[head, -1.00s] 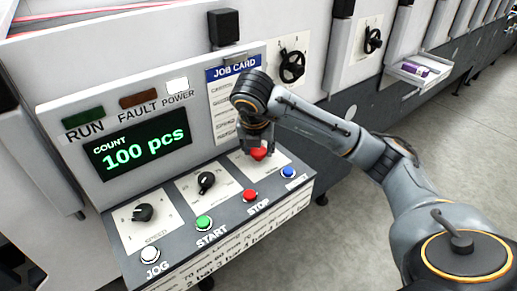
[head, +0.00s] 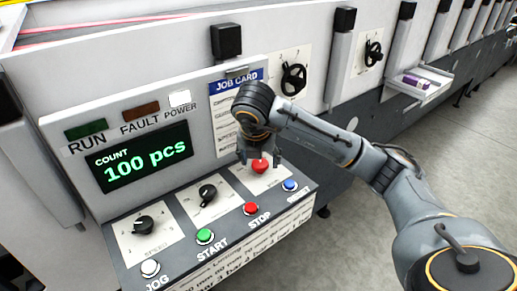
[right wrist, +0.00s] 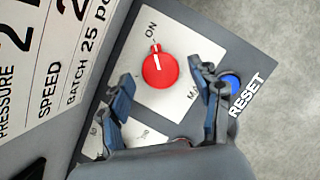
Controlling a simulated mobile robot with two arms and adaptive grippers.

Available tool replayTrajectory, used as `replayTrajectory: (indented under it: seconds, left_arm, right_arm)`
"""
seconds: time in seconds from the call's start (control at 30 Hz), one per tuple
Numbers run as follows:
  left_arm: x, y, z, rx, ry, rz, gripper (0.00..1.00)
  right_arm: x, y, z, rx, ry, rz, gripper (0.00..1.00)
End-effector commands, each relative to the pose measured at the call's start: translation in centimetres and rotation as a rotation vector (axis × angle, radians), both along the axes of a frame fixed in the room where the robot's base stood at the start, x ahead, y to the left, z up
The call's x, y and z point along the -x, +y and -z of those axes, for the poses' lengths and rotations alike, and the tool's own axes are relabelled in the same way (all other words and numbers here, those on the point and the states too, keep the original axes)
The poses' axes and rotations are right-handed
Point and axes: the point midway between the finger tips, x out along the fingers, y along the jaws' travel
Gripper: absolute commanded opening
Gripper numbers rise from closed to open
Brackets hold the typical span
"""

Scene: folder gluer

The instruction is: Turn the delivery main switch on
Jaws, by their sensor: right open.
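The delivery main switch is a red round knob (head: 260,166) on a white plate at the right of the sloping control panel. In the right wrist view the knob (right wrist: 161,70) has a white line that points toward the word ON. My right gripper (head: 259,158) is open, reaching down over the knob. In the right wrist view its fingers (right wrist: 160,74) stand on either side below the knob, with gaps to it. Part of the plate's lower label is hidden by a finger. My left gripper is not in view.
The blue RESET button (head: 290,185) and red STOP button (head: 251,208) sit close in front of the switch. A black selector knob (head: 208,193), green START button (head: 205,236) and job card (head: 226,122) are to the left. The display (head: 144,156) reads 100 pcs.

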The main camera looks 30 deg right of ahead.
Motion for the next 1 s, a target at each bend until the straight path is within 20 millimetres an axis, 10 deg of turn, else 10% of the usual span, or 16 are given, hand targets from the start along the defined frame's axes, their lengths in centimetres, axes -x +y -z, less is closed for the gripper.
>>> replayTrajectory:
  seconds: [1.0]
  left_arm:
    - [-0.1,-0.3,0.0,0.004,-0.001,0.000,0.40]
  right_arm:
    - [3.3,2.8,-10.5,0.000,0.000,0.001,0.64]
